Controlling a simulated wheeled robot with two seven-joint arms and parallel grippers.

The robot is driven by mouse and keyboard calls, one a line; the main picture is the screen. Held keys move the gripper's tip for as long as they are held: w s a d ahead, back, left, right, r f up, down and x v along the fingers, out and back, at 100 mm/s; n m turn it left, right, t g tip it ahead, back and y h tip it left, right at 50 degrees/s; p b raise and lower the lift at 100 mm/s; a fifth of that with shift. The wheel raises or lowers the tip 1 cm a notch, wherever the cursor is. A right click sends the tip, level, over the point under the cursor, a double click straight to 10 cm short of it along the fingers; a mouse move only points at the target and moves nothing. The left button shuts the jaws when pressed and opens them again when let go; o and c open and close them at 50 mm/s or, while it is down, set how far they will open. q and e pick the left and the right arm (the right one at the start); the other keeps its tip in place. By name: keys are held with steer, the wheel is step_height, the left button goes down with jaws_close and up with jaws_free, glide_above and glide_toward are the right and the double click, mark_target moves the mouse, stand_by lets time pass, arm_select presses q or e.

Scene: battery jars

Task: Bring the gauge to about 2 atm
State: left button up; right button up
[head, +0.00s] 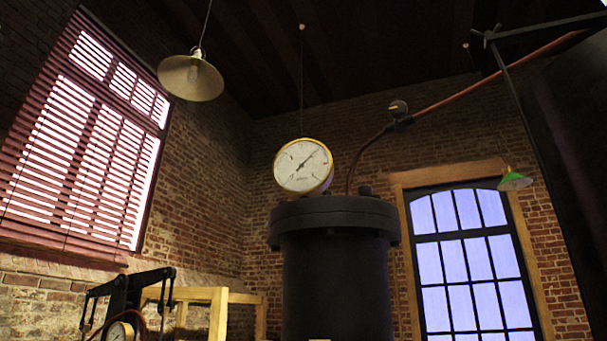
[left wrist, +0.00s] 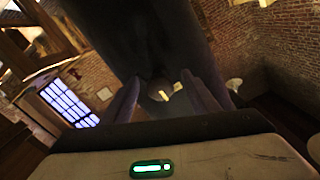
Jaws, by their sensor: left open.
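A large round gauge (head: 303,166) with a white dial and brass rim sits above the lid of a dark cylinder (head: 337,270) in the head view. Its dark needle points to the upper right; the figures are too small to read. Contact cannot be told. My right gripper is not in view.
A copper pipe (head: 470,92) slopes from the cylinder to the upper right. A lamp (head: 190,77) hangs at the upper left. Brick walls and windows surround the room.

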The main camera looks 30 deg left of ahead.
arm_select(q)
steer(key=shift+v, duration=2.5)
